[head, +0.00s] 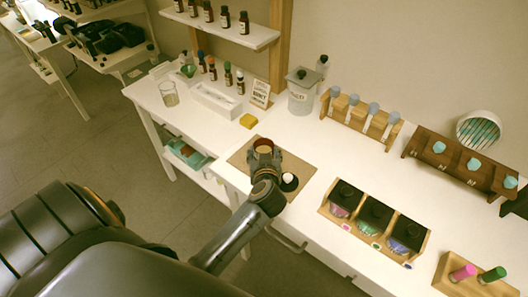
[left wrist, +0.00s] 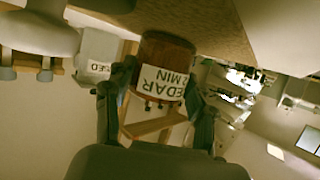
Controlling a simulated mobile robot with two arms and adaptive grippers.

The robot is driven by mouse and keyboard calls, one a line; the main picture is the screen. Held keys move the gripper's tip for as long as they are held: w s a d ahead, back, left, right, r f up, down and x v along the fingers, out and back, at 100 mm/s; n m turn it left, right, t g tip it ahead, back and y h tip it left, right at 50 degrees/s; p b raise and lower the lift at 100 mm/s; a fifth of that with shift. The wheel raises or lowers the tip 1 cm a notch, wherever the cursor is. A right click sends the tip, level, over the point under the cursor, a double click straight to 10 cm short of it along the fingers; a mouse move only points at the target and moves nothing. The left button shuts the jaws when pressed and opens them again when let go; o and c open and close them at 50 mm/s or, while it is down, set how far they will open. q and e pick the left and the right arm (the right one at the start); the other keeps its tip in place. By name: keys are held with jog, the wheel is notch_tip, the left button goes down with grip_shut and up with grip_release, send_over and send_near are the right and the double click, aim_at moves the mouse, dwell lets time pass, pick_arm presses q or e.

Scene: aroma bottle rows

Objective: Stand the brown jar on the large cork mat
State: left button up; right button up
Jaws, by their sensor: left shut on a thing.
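The brown jar (left wrist: 160,50) sits between the fingers of my left gripper (left wrist: 155,100), which is shut on it. Its white label shows upside down in the left wrist view. In the head view only the jar's round top (head: 264,149) shows inside my left gripper (head: 263,155); the gripper hides the rest. The large cork mat (head: 306,170) lies on the white table, and the jar is over its left part. The mat also shows at the top of the left wrist view (left wrist: 215,18). I cannot tell whether the jar touches it. My right gripper is not in view.
A small round white-and-black item (head: 289,182) is close right of my gripper, at the mat. A wooden box of black-lidded jars (head: 346,225) stands to the right. The mat's right part is bare.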

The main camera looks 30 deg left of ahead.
pick_arm(q)
jog(key=o, duration=1.3)
jog(key=shift+f, duration=0.1)
jog(key=shift+o, duration=0.2)
jog(key=v, duration=1.2)
jog(key=shift+s+d+b, duration=0.1)
jog(key=shift+b, duration=0.25)
